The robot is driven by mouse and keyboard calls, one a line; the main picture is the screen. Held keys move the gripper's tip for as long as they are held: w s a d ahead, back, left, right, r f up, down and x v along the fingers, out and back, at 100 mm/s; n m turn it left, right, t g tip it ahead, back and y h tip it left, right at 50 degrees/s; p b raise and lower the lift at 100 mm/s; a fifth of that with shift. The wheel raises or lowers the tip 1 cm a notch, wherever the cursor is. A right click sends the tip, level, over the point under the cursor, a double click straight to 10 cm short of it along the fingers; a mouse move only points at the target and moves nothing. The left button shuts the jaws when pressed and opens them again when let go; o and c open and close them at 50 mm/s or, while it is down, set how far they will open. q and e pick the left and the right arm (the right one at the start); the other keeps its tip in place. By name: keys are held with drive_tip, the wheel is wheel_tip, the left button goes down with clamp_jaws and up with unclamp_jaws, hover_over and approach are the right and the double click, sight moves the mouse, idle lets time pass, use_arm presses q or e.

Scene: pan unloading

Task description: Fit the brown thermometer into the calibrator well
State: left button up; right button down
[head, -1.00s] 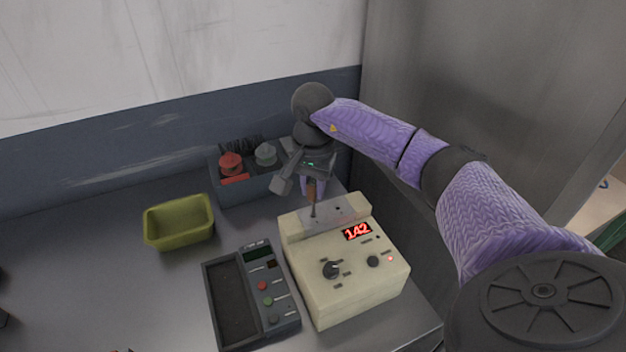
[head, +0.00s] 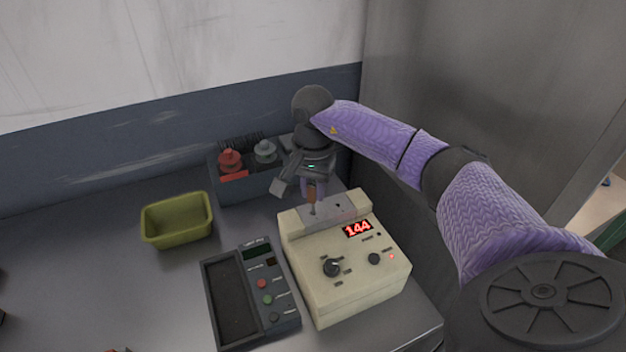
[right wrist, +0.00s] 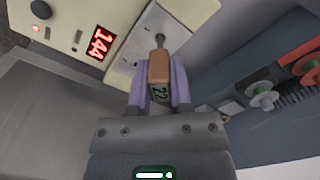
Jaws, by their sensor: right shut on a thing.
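The calibrator (head: 345,285) is a cream box with a red display reading 144 and a grey metal top plate (head: 338,210) at its back. My right gripper (head: 312,192) is above that plate, shut on the brown thermometer (head: 312,195). In the right wrist view the thermometer's brown handle (right wrist: 159,68) sits between the purple fingers, with "22" on its end. Its metal stem (right wrist: 160,42) points down to the plate and meets it at or in a hole; how deep it sits I cannot tell. My left gripper is not in view.
A dark handheld meter with a tray (head: 250,295) lies left of the calibrator. A yellow-green bin (head: 177,221) stands farther left. A grey box with red and grey knobs (head: 250,187) is behind, near the wall. The counter at left is mostly clear.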

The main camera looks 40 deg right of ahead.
sight(313, 201)
drive_tip(key=shift+f, duration=0.35)
drive_tip(key=shift+f+b, duration=0.15)
drive_tip(key=shift+b, duration=0.2)
drive_tip(key=shift+f, duration=0.2)
drive_tip(key=shift+f+b, duration=0.45)
drive_tip(key=shift+b, duration=0.05)
drive_tip(key=shift+f, duration=0.15)
drive_tip(key=shift+f, duration=0.1)
drive_tip(key=shift+f+b, duration=0.15)
drive_tip(key=shift+b, duration=0.2)
